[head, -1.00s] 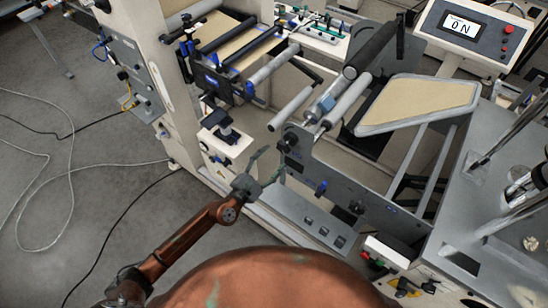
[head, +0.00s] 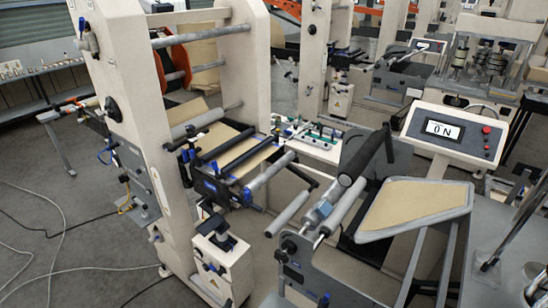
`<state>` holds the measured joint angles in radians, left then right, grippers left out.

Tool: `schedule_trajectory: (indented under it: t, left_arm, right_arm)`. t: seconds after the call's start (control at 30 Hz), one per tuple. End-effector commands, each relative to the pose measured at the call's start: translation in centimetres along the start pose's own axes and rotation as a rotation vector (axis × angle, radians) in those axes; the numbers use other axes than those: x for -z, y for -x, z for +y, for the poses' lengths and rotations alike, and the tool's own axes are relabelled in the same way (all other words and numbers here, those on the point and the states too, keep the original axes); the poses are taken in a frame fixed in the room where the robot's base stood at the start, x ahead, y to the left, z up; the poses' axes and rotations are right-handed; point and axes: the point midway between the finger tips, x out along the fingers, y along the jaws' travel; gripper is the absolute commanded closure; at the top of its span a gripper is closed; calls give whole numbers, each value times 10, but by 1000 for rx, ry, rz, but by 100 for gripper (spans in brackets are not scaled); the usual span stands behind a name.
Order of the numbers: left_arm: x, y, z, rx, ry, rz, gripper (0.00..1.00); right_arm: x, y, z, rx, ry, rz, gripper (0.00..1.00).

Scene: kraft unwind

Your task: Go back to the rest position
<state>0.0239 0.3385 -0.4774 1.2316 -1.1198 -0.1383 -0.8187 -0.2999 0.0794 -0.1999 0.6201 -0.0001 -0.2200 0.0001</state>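Neither of my grippers shows in the head view now, and none of my arms is visible. The unwind machine's tall cream frame (head: 128,90) stands at the left centre. Brown kraft web (head: 245,160) runs over its dark rollers. A control box with a display reading "ON" (head: 442,129) sits at the right. A tan panel in a grey frame (head: 415,207) lies tilted below the control box.
Loose cables (head: 70,240) lie on the grey floor (head: 60,200) at the left. A long shelf (head: 45,90) with small items stands at the back left. More machines (head: 480,55) fill the back right. The left floor has open room.

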Motion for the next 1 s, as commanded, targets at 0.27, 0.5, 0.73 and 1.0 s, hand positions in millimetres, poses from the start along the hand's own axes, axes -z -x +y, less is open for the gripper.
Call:
schedule_trajectory:
  t: [0.27, 0.5, 0.73, 1.0]
  left_arm:
    - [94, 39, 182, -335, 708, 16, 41]
    - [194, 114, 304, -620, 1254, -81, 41]
    - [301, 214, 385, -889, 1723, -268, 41]
    - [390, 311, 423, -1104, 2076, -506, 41]
  right_arm:
    - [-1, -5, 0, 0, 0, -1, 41]
    - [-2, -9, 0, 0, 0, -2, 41]
    - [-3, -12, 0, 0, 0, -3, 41]
    - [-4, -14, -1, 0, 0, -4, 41]
